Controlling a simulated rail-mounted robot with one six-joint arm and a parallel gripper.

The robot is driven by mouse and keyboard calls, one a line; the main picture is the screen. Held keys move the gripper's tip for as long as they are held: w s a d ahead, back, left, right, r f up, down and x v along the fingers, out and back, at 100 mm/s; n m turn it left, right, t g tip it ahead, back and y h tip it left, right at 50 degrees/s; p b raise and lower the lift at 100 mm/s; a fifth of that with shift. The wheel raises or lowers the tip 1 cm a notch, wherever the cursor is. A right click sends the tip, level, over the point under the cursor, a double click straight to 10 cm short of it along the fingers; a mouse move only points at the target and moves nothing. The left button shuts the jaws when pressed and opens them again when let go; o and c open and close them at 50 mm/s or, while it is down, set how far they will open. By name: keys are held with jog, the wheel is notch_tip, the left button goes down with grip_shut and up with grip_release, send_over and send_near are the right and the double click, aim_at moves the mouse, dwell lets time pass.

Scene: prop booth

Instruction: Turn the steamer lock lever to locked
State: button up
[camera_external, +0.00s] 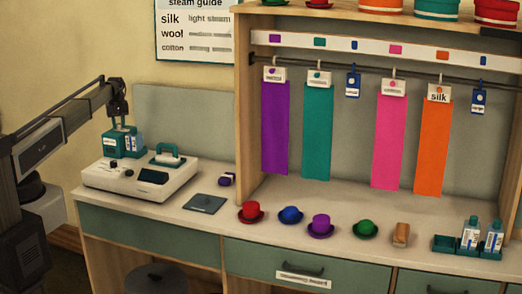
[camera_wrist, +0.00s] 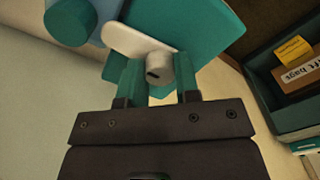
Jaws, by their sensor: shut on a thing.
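The teal steamer unit (camera_external: 118,146) stands at the back left of the counter, and its teal surface (camera_wrist: 205,35) fills the top of the wrist view. A pale lever (camera_wrist: 128,40) with a rounded grey end (camera_wrist: 157,68) lies across it. My gripper (camera_wrist: 160,78) has its teal fingers on either side of this end and is shut on the lever. In the external view my gripper (camera_external: 122,126) is small, just above the teal unit. The lever is not clear there, and I cannot read any lock mark.
A white machine with a teal handle (camera_external: 140,184) stands close in front. A dark pad (camera_external: 204,204) and several small hats lie to the right. In the wrist view an open dark compartment holds a gift bags box (camera_wrist: 300,72) at the right.

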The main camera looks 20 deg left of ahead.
aim_at(119, 124)
dwell(0.4)
jog(key=o, duration=0.9)
notch_tip(119, 124, up, 11)
jog(key=p, duration=1)
jog(key=shift+f+p, duration=0.1)
jog(key=shift+p, duration=0.3)
